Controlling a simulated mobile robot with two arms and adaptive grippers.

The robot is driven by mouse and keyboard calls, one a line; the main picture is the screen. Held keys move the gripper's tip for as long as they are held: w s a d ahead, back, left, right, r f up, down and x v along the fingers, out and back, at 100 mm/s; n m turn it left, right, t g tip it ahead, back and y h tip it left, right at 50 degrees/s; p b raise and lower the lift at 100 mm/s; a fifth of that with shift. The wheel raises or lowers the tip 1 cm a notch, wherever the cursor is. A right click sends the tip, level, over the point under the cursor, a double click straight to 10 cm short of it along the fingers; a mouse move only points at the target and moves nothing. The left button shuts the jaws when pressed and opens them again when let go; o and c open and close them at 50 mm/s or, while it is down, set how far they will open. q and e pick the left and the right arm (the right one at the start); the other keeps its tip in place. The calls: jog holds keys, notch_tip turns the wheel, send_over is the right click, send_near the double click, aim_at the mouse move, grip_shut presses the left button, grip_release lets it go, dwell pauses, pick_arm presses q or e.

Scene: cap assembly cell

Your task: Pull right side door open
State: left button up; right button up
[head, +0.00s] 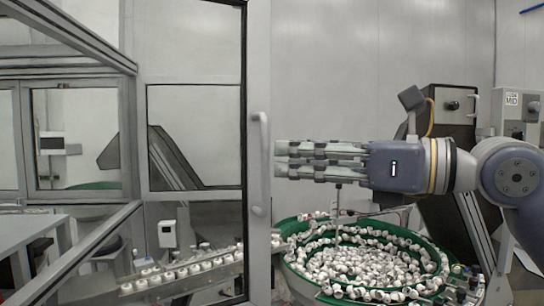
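The right side door shows as a tall pale grey frame (258,60) around the middle of the head view, with dark-edged glass to its left. A vertical bar handle (263,150) is mounted on it. My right gripper (277,159) comes in level from the right, its fingertips just right of the handle's middle. Its two fingers lie one above the other in the picture with a thin gap between them; I cannot tell how far apart they are in depth or whether they touch the handle. My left gripper is not in view.
A green-rimmed bowl (437,288) full of white caps stands below my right gripper. A sloped track (200,268) with a row of white caps runs behind the glass at lower left. A grey cabinet (450,105) stands behind my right arm.

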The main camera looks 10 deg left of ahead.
jog(key=v, duration=0.6)
jog(key=shift+d, duration=0.3)
